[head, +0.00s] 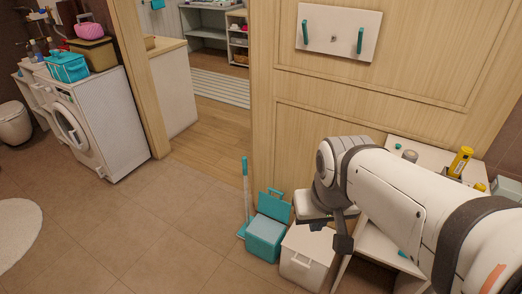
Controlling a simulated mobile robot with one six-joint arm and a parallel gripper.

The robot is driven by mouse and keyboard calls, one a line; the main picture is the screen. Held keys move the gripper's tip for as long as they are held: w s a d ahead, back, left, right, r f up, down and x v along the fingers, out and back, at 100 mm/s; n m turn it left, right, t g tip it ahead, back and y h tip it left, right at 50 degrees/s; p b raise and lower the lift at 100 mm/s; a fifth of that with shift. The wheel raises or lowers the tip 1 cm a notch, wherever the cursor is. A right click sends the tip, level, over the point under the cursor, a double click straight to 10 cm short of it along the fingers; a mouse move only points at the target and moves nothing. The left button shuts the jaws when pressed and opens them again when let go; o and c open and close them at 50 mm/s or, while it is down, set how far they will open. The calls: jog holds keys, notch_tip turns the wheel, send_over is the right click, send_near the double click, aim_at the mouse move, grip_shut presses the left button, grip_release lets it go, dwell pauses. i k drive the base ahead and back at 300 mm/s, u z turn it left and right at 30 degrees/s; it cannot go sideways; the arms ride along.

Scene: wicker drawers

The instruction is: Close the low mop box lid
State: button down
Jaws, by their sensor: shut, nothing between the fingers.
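A low teal box (264,246) stands on the tiled floor at the wall, below the middle of the head view. A teal lid-like panel (274,207) with a handle loop stands raised at its back edge, and a pale blue surface shows at the box's top. A teal-handled mop or broom (245,180) stands upright just left of it. My gripper (343,243) is shut and empty, pointing down to the right of the teal box, in front of or above a white box. My arm hides part of that area.
The white box (300,268) with a handle stands close to the right of the teal box. A white table (408,152) with bottles is at the right, partly behind my arm. The tiled floor to the left is clear, up to the washing machine (97,122).

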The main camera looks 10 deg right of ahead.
aim_at(279, 210)
jog(key=z, duration=0.15)
jog(key=i, duration=0.9)
jog(key=u, duration=0.05)
